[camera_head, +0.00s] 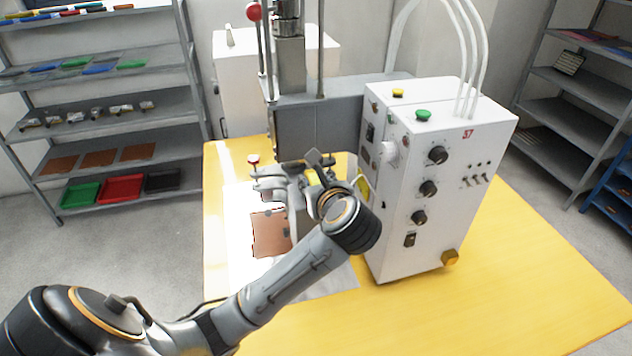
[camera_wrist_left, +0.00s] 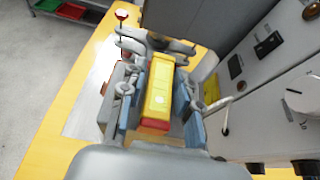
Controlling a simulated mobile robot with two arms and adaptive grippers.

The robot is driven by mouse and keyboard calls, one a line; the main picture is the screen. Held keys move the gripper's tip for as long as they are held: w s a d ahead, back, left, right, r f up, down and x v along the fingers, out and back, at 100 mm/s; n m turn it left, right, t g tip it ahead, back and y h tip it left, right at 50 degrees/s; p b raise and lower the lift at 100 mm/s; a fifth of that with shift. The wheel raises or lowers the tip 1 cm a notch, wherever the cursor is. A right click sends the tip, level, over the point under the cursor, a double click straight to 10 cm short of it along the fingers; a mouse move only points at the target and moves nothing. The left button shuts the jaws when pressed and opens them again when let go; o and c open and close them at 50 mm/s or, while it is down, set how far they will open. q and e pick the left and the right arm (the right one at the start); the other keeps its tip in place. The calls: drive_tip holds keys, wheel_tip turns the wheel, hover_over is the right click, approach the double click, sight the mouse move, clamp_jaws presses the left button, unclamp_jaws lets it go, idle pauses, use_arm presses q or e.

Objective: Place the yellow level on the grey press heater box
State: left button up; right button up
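The yellow level (camera_wrist_left: 159,85) has a red end and lies between the blue-padded fingers of my left gripper (camera_wrist_left: 158,100), which appears shut on it. In the head view my left gripper (camera_head: 318,176) is mostly hidden behind my own wrist, in front of the press and just left of the box. The level is not clearly visible there. The pale grey press heater box (camera_head: 396,236) stands upright on the yellow table, with knobs and switches on its front and a yellow and a green button on top. Its side also shows in the left wrist view (camera_wrist_left: 248,103). My right gripper is out of view.
The press column (camera_head: 290,65) rises behind my gripper. White hoses (camera_head: 473,55) run up from the box's top at the rear. A brown plate (camera_head: 270,234) lies on a white sheet on the yellow table (camera_head: 500,290). Shelves (camera_head: 120,105) stand at both sides.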

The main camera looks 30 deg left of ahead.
use_arm(q)
drive_tip(key=shift+o, duration=0.4)
drive_tip(key=shift+w+d, duration=0.15)
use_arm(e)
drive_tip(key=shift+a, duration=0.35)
use_arm(q)
drive_tip(key=shift+r, duration=0.1)
drive_tip(key=shift+r, duration=0.25)
drive_tip(key=b+v, duration=0.2)
drive_tip(key=v, duration=1)
drive_tip(key=shift+f, duration=0.15)
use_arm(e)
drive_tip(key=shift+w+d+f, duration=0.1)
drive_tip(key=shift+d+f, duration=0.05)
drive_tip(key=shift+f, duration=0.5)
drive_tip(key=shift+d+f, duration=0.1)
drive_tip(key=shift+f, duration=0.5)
